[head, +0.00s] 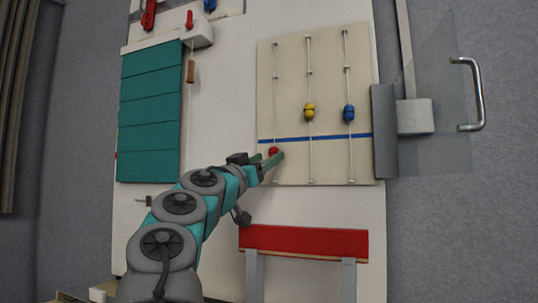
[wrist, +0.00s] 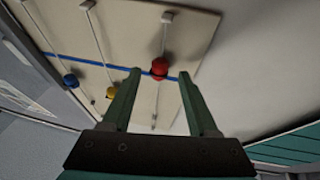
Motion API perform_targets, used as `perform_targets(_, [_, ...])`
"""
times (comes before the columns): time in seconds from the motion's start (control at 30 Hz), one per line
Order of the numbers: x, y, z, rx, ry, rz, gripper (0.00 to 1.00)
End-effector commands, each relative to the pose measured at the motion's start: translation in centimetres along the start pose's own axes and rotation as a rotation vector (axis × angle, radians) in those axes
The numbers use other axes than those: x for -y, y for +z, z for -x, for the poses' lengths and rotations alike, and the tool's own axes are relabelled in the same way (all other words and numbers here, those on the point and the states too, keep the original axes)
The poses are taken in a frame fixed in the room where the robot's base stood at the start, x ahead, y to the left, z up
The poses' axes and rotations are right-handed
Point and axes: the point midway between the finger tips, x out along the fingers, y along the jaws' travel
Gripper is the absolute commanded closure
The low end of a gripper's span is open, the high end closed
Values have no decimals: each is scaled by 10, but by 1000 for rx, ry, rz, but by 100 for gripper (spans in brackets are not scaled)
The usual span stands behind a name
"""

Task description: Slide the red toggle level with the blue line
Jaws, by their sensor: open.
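The red toggle (head: 273,151) sits on the left rod of the beige board, just below the blue line (head: 318,138) in the head view. My gripper (head: 272,162) is at the toggle and partly covers that rod's lower part. In the wrist view, my gripper (wrist: 160,74) is open. The red toggle (wrist: 160,69) appears between its two green fingertips, with a gap on each side. I cannot tell how far the fingers reach around it. The blue line (wrist: 100,63) runs right beside the toggle there.
A yellow toggle (head: 309,112) and a blue toggle (head: 349,113) sit on the other rods, above the line. A clear door with a metal handle (head: 478,92) stands at the right. A red ledge (head: 304,241) is below the board, a teal shutter (head: 150,115) at the left.

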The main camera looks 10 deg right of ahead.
Motion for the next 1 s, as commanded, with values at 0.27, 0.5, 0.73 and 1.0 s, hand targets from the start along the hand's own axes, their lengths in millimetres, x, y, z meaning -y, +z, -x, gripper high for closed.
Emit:
perform_targets(0.27, [0,0,-19,1,0,-1,40])
perform_targets(0.5, [0,0,-20,0,0,-1,40])
perform_targets(0.73, [0,0,-19,0,0,-2,60])
perform_targets(1.0, [0,0,-19,0,0,-2,91])
